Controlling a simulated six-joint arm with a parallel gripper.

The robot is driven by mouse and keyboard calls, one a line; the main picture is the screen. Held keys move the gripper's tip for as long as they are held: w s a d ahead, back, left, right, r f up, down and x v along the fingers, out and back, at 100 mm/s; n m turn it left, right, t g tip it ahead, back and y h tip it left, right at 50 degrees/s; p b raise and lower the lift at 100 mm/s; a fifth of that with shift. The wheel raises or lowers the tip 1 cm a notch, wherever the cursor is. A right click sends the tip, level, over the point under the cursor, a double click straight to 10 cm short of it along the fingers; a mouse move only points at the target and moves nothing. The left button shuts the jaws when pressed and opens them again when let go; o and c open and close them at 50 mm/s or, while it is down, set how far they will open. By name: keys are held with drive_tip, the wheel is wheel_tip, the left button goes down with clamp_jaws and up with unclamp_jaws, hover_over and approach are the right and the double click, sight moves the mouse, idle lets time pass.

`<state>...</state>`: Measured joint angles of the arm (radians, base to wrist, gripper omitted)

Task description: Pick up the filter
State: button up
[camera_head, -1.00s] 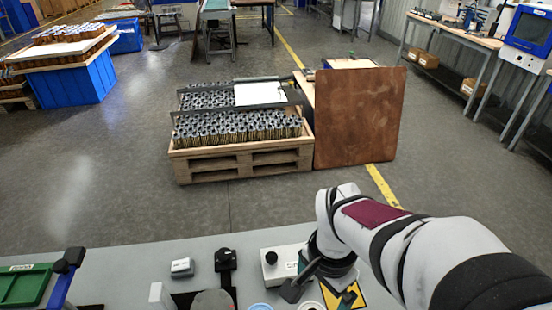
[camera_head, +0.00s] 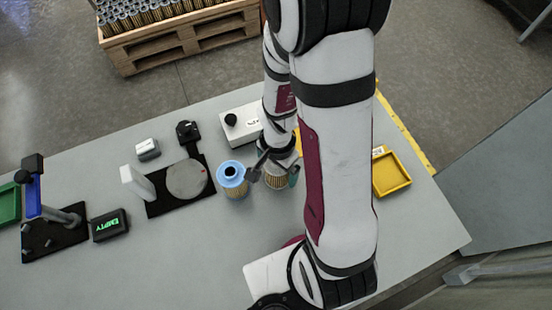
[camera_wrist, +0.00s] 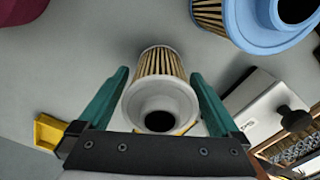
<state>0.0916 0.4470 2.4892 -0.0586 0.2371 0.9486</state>
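A pleated tan filter with a whitish end cap and dark hole (camera_wrist: 160,95) stands between the teal fingers of my gripper (camera_wrist: 158,75) in the wrist view. Narrow gaps show between the fingertips and the filter's sides, so the gripper looks open around it. In the head view this filter (camera_head: 275,181) is partly hidden by my gripper and arm on the grey table. A second filter with a blue cap (camera_head: 232,176) stands just left of it. Its blue end also shows large at the upper right of the wrist view (camera_wrist: 262,22).
Left of the filters are a black fixture with a round grey disc (camera_head: 186,180) and a small display reading EMPTY (camera_head: 110,225). A white box with a black knob (camera_head: 240,125) stands behind. A yellow tray (camera_head: 391,174) lies right of my arm.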

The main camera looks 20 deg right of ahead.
drive_tip(key=c, duration=1.2)
